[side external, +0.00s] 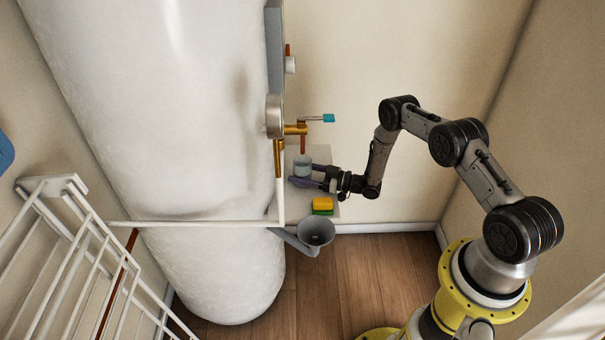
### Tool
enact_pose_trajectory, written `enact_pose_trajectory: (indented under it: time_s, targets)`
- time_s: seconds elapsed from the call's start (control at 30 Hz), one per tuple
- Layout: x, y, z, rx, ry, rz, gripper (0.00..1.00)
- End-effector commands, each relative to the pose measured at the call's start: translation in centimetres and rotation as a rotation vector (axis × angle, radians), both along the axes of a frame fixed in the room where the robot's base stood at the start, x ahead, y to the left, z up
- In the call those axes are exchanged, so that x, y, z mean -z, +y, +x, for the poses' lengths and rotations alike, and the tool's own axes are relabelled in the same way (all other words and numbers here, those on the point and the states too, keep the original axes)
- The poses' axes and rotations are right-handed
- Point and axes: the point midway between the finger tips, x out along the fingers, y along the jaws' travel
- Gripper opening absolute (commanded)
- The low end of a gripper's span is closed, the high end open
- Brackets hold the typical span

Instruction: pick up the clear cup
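The clear cup (302,166) is small, bluish and see-through. It stands upright on a small light shelf (325,153) by the back wall, just below a brass tap. My gripper (310,176) reaches in from the right at the cup's level. Its two dark fingers are spread, one on the far side and one on the near side. The fingertips are at the cup's right and lower edge. I cannot tell whether they touch it. The near finger hides part of the cup's base.
The brass tap (297,129) with a blue handle hangs close above the cup. A yellow and green sponge (322,205) lies just in front of the gripper. A large white tank (170,120) stands close on the left. A grey funnel (316,232) sits below. A white rack (75,240) is at lower left.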

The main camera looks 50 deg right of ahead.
Motion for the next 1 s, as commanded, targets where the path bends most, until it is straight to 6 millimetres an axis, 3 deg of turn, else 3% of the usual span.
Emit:
enact_pose_trajectory:
  time_s: [0.03,0.3,0.67,0.93,1.0]
  targets:
    - [0.0,0.0,0.0,0.000,0.000,0.000,0.46]
    - [-0.1,0.0,0.0,0.000,-0.001,0.000,0.00]
    - [-0.3,0.0,0.0,0.000,-0.001,0.000,0.00]
    - [-1.8,-0.1,0.1,0.000,-0.004,-0.001,0.00]
    - [-1.5,-0.4,-0.6,0.001,0.000,0.001,0.00]
